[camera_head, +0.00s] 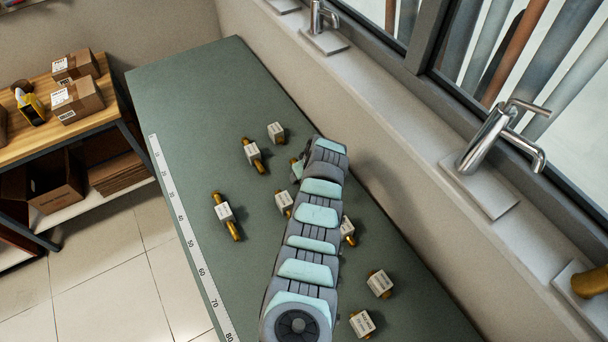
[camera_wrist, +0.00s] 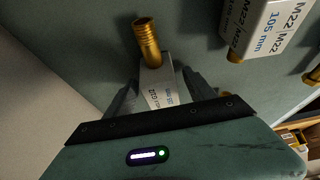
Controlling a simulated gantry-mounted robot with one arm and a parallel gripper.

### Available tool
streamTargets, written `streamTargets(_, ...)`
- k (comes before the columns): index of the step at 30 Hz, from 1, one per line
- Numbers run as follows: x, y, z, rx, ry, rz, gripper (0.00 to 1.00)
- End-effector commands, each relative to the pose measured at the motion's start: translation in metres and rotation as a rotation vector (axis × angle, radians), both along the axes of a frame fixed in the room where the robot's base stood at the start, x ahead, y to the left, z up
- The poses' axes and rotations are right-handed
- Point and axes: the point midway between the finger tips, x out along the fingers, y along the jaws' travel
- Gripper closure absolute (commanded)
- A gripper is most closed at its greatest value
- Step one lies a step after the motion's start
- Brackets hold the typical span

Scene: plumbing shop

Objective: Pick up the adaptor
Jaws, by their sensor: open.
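Several brass fittings with white labels lie on the green bench; which one is the adaptor I cannot tell from the head view. In the wrist view, a fitting (camera_wrist: 148,42) with a threaded brass end and a white label, partly readable, lies between the fingers of my gripper (camera_wrist: 160,92). The gripper is open, with one finger on each side of the label; contact cannot be made out. In the head view my arm hides most of the gripper and that fitting. A larger fitting (camera_wrist: 265,28) marked "M22 / M22 105 mm" is to the right in the wrist view.
Nearby fittings include one at left (camera_head: 228,214), one above it (camera_head: 253,154), a small one (camera_head: 277,132) and one beside my arm (camera_head: 284,202). Two more (camera_head: 380,283) (camera_head: 362,324) lie lower right. A wall and sill with taps (camera_head: 490,140) border the bench (camera_head: 190,95); its far end is clear.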

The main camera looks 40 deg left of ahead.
Motion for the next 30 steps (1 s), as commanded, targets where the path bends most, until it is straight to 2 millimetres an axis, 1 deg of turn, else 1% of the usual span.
streamTargets(3, -0.0009, 0.0003, -0.0032, -0.001, 0.003, 0.000, 0.36)
streamTargets(10, -0.0007, 0.0006, -0.0029, -0.001, 0.002, -0.001, 0.36)
streamTargets(30, -0.0003, 0.0006, -0.0024, -0.001, 0.002, -0.001, 0.91)
